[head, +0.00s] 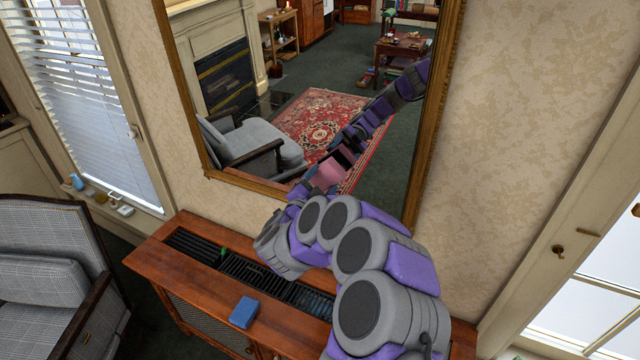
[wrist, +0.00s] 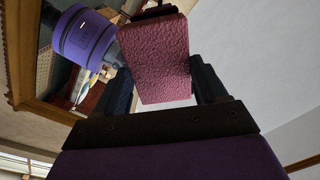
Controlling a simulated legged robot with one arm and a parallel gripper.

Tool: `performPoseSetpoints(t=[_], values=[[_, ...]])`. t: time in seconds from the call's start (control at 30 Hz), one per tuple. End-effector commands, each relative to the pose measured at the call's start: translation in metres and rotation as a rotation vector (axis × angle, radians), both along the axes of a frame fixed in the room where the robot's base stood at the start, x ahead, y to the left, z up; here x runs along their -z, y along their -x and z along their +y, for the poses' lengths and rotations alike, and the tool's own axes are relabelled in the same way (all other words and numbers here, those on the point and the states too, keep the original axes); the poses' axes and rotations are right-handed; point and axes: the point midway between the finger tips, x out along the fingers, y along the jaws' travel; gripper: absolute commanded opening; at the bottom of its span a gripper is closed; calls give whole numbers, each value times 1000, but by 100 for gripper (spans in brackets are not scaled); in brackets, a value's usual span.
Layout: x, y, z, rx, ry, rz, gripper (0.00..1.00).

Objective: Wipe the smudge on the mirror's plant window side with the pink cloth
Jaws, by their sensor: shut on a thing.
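The mirror (head: 290,70) hangs on the wall in a gilded wooden frame and reflects the room and my arm. I cannot make out a smudge on the visible glass. My gripper (wrist: 163,85) is shut on the pink cloth (wrist: 158,50), a textured pad held between the two dark fingers. In the head view my arm hides the gripper itself; a pink patch shows in the reflection near the mirror's lower edge. In the wrist view the mirror's frame (wrist: 20,55) and glass are at the left. I cannot tell whether the cloth touches the glass.
A wooden cabinet (head: 150,258) with dark vents stands below the mirror, with a blue block (head: 243,312) on top. A blinds-covered window (head: 95,90) and grey armchair (head: 50,265) are at left. A glazed door or window (head: 590,290) is at right, with some greenery low down.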

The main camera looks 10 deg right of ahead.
Motion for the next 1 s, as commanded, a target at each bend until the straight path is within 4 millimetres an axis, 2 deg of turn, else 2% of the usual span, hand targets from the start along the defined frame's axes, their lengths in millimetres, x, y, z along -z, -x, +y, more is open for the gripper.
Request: performPoseSetpoints(t=[1.0], values=[[-1, -11, -8, 1, 1, -1, 47]])
